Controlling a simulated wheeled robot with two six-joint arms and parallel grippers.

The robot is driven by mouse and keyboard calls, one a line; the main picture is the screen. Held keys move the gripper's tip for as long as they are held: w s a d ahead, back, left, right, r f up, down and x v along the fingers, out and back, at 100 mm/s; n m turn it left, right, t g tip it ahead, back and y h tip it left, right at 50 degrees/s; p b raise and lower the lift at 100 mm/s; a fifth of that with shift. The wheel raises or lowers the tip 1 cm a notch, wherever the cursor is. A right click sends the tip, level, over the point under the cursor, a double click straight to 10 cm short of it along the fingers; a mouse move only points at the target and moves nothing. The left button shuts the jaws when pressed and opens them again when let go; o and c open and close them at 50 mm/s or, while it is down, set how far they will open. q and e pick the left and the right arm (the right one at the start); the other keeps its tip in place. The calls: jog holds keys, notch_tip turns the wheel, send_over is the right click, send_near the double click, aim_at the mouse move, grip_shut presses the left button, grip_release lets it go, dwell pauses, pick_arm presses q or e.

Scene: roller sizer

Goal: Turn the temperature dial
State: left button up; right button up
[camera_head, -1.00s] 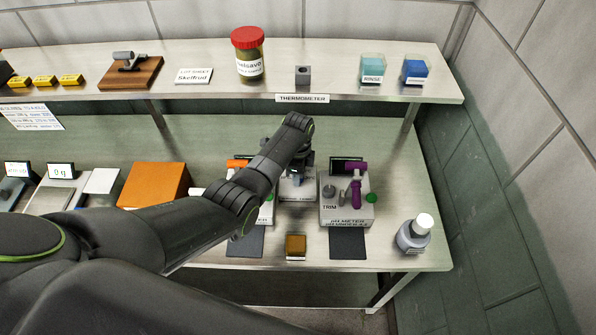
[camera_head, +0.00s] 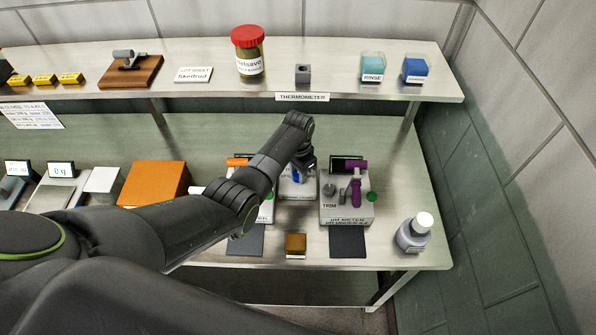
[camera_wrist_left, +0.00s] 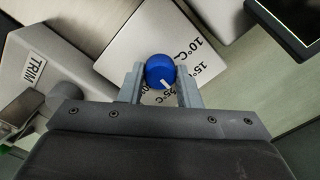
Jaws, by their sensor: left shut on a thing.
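The temperature dial is a small round blue knob (camera_wrist_left: 160,69) with a white pointer line, on a pale plate (camera_wrist_left: 140,38) printed with 10°C, 15°C and 25°C marks. In the wrist view, the pointer line is toward the lower right, near the partly hidden 25°C mark. My left gripper (camera_wrist_left: 161,85) has one finger on each side of the knob and is shut on it. In the head view the left gripper (camera_head: 305,163) is over the small pale dial unit, between the two meters, and a bit of blue shows below it. My right gripper is not in view.
The pH meter (camera_head: 345,210) with its TRIM knob and purple probe stands close on the right. Another meter with an orange part (camera_head: 238,162) is partly behind my arm on the left. A brown block (camera_head: 296,244) and a capped bottle (camera_head: 413,234) stand in front.

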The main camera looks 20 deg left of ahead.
pick_arm(q)
jog(key=shift+w+n, duration=0.1)
jog(key=shift+n, duration=0.5)
jog(key=o, duration=1)
notch_tip(320, 180, up, 12)
jog(key=b, duration=0.3)
dwell(0.4)
